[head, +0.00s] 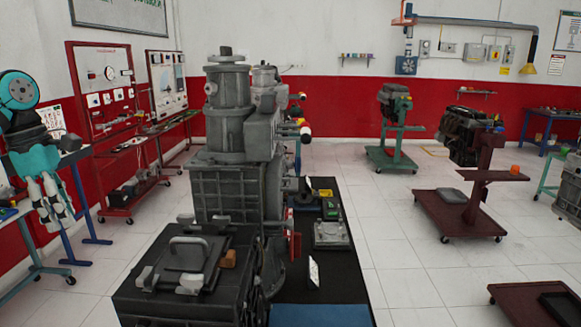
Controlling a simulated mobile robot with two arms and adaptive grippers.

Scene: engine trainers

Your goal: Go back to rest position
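My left gripper (54,212) hangs at the far left in the head view, below my teal arm. Its pale fingers point down, stand a little apart, and have nothing visible between them. It is well clear of the large grey engine unit (228,190) in the middle. My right gripper is not in view.
A dark box-like unit (190,280) stands in front. Red-framed training panels (104,85) line the left wall. Engine stands (390,160) (470,205) are at the right. White floor (400,255) lies open between.

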